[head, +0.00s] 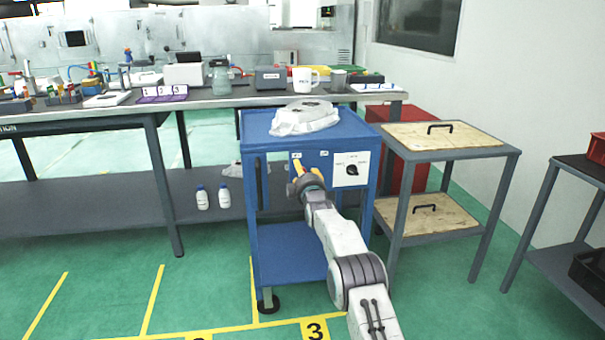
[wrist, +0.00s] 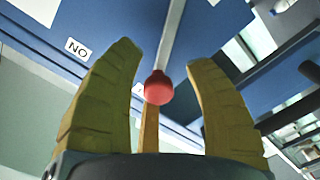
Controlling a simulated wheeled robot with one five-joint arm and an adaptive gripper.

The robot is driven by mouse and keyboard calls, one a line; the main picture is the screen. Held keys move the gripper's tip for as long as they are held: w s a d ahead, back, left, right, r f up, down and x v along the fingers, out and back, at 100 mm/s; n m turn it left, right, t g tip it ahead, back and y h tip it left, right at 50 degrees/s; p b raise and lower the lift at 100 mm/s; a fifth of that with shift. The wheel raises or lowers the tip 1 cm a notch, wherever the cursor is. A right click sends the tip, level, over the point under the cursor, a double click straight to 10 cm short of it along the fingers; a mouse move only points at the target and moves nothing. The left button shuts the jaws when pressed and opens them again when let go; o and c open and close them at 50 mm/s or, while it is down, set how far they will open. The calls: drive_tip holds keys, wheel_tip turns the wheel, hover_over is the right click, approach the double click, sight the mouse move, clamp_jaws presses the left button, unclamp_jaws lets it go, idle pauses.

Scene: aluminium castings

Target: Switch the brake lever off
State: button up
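The brake lever shows in the wrist view as a grey rod (wrist: 172,38) ending in a red ball knob (wrist: 158,88). It lies against the blue front of a cart (head: 262,165). My gripper (wrist: 165,75) is open, its yellow fingers spread on either side of the red knob, with clear gaps on both sides. A small label (wrist: 78,49), reading "NO" in this view, is to the left of the lever. In the head view my gripper (head: 299,168) is at the cart's upper front, and I cannot make out the lever there.
A white panel with a black rotary knob (head: 351,170) is right of my gripper. A wood-topped stand (head: 440,136) is to the right, and a long workbench (head: 225,100) is behind. Green floor (head: 110,285) is free at left.

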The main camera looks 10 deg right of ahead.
drive_tip(key=shift+s+a+r, duration=0.1)
drive_tip(key=shift+s+r, duration=0.1)
idle(0.3)
drive_tip(key=s, duration=1.1)
drive_tip(key=shift+s, duration=0.3)
drive_tip(key=shift+f, duration=0.1)
idle(0.3)
drive_tip(key=s+r+m+g+p, duration=0.5)
drive_tip(key=s+r+g+p, duration=0.1)
drive_tip(key=s+r+p, duration=1.15)
drive_tip(key=s+r+m+g+p, duration=0.2)
drive_tip(key=s+p, duration=0.4)
drive_tip(key=s, duration=0.5)
drive_tip(key=s+r+m+g+p, duration=0.2)
drive_tip(key=s+r+p, duration=0.4)
drive_tip(key=s, duration=0.6)
drive_tip(key=s+r+m+g+p, duration=0.2)
drive_tip(key=s+r+g+p, duration=0.2)
drive_tip(key=s, duration=0.8)
wheel_tip(320, 180, up, 2)
drive_tip(key=shift+s+d+r+g+p, duration=0.25)
drive_tip(key=shift+d+p, duration=0.2)
drive_tip(key=shift+p, duration=0.45)
